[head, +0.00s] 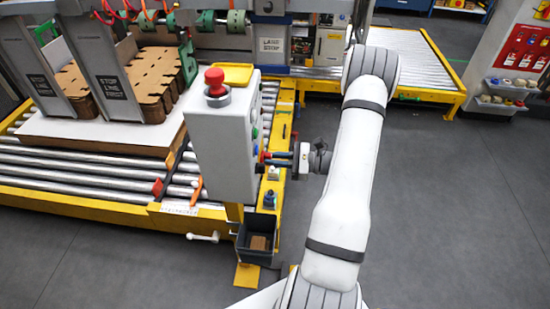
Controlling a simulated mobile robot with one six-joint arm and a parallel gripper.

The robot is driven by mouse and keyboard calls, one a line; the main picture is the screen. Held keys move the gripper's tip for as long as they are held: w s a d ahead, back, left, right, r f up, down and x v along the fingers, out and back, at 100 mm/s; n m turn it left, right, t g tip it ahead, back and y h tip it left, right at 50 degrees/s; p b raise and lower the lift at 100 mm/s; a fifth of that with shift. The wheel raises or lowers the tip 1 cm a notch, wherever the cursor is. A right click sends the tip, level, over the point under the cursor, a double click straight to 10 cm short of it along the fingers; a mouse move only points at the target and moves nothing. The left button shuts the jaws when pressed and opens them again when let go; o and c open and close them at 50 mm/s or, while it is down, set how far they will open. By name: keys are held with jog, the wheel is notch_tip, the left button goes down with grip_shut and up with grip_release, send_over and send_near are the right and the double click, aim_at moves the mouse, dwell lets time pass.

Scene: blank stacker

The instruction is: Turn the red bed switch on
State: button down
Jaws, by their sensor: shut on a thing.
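A grey control box (222,140) stands on a post at the edge of the roller bed. Its right side face carries several small coloured controls, seen at a steep angle. A small red part, the red bed switch (262,156), shows low on that face. My gripper (268,159) reaches it from the right, and its fingers are shut on it. The fingers hide most of the switch, so its position cannot be read.
A red mushroom button (215,82) and a yellow tray (238,74) sit on top of the box. Below are a dark bin (257,240) and a white crank handle (203,237). Brown cut sheets (150,85) lie on the bed at left. The floor at right is clear.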

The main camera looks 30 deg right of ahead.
jog(key=m+p, duration=0.1)
jog(key=m, duration=0.4)
jog(key=m+p, duration=0.2)
jog(key=m, duration=0.3)
jog(key=shift+w+d+f, duration=0.1)
jog(key=shift+w+f, duration=0.05)
jog(key=shift+m, duration=0.4)
jog(key=c, duration=1.4)
grip_release()
jog(key=b+v, duration=0.2)
jog(key=v, duration=0.6)
